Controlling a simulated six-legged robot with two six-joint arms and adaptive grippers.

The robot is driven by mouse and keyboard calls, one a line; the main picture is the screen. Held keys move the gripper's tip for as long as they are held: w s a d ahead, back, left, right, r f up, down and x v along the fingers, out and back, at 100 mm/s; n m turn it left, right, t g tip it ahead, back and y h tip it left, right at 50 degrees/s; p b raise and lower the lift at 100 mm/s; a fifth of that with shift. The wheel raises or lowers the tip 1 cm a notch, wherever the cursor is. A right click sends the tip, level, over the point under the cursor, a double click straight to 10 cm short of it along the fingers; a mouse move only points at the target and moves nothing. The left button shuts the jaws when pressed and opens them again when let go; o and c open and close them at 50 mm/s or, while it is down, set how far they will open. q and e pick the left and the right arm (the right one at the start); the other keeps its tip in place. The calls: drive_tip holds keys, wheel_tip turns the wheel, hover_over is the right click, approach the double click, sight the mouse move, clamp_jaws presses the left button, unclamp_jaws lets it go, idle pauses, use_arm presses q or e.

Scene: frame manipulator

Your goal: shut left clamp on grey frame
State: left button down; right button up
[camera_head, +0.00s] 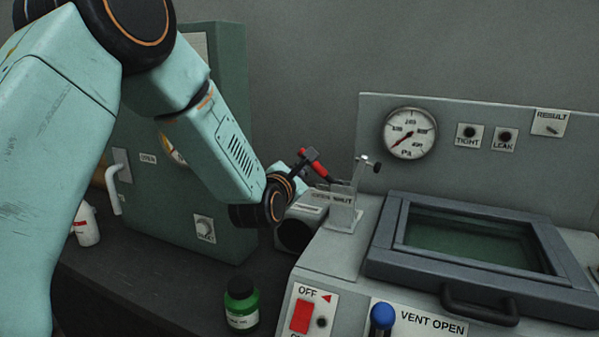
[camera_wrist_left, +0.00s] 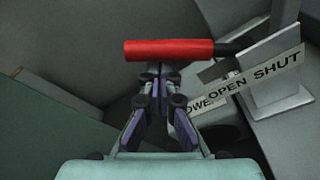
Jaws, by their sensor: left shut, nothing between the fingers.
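The left clamp has a red handle (camera_head: 318,168) on a dark lever, joined to a grey bracket (camera_head: 343,217) at the left of the grey frame. The handle tilts up and to the left in the head view. In the left wrist view the red handle (camera_wrist_left: 168,49) lies crosswise, and a label reads OPEN and SHUT beside the bracket (camera_wrist_left: 275,80). My left gripper (camera_wrist_left: 158,72) is shut and empty, its tips close at the handle; I cannot tell whether they touch. The grey frame (camera_head: 383,243) surrounds a dark green window. My right gripper is not in view.
A gauge (camera_head: 409,133) stands on the back panel. A blue knob (camera_head: 382,315) and a red switch (camera_head: 302,316) are at the front. A green bottle (camera_head: 241,303) stands on the dark bench. A green cabinet (camera_head: 225,95) rises behind my left arm.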

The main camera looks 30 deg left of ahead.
use_arm(q)
drive_tip(key=d+r+m+t+y, duration=0.1)
drive_tip(key=d+r+m, duration=0.4)
drive_tip(key=d+m, duration=0.4)
drive_tip(key=m, duration=0.3)
drive_tip(key=shift+w+r+m+t+b, duration=0.15)
drive_tip(key=shift+r+m+t+b, duration=0.05)
drive_tip(key=shift+m+t+b, duration=0.1)
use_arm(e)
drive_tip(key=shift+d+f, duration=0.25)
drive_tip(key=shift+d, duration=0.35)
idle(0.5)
